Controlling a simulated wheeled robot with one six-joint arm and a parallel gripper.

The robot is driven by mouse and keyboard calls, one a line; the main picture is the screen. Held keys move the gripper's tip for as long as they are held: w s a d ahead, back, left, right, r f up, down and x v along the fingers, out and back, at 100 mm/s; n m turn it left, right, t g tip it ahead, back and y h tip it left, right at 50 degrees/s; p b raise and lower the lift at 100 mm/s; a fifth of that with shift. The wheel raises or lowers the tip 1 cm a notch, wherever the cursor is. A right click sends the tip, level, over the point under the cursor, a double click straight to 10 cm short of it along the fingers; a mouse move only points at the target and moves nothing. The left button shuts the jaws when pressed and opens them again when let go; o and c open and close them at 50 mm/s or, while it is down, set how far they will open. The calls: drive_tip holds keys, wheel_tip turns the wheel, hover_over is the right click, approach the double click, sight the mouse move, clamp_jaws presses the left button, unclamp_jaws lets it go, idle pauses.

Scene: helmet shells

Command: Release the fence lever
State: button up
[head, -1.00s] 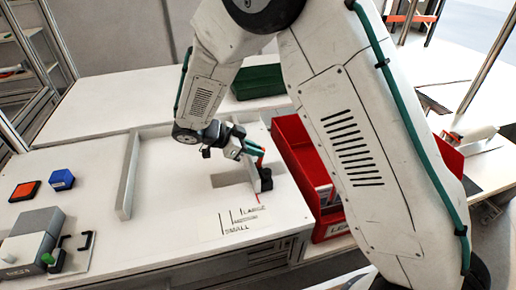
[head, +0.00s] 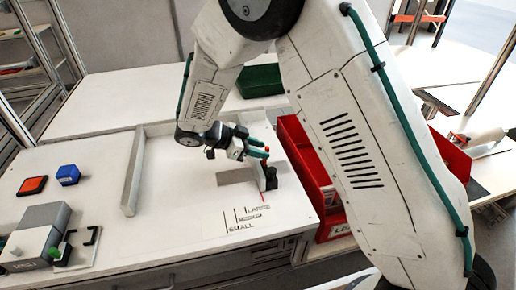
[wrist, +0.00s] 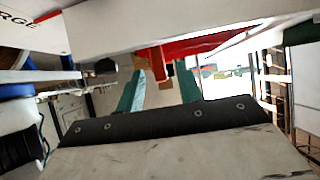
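The fence lever (head: 267,149) is a small red-tipped handle above a black clamp block (head: 271,180). The block sits at the right end of a short pale fence (head: 257,170) on the white table. My gripper (head: 261,148) is at the lever, its teal fingers apart and close around or beside the red part. I cannot tell whether they touch it. In the wrist view the two teal fingers (wrist: 158,92) are also apart, and a red piece shows beyond the gap between them.
A long pale rail (head: 133,172) stands to the left. Size marks (head: 245,218) are printed in front of the fence. A red bin (head: 300,150) is close on the right, and a green box (head: 258,82) behind. Blue and orange blocks and a grey device lie at left.

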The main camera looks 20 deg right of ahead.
drive_tip(key=v, duration=0.8)
idle(0.4)
drive_tip(key=s+d+r+n+y, duration=0.4)
drive_tip(key=s+d+r+n, duration=0.1)
drive_tip(key=s, duration=0.5)
drive_tip(key=s+d+r+n+t+y, duration=0.1)
drive_tip(key=s+d+r+n+y, duration=0.2)
drive_tip(key=s, duration=0.7)
drive_tip(key=s+d+r+n+y, duration=0.4)
drive_tip(key=s+d+r+n, duration=0.3)
drive_tip(key=s+d+n, duration=0.3)
drive_tip(key=shift+r+y, duration=0.3)
drive_tip(key=shift+r, duration=0.05)
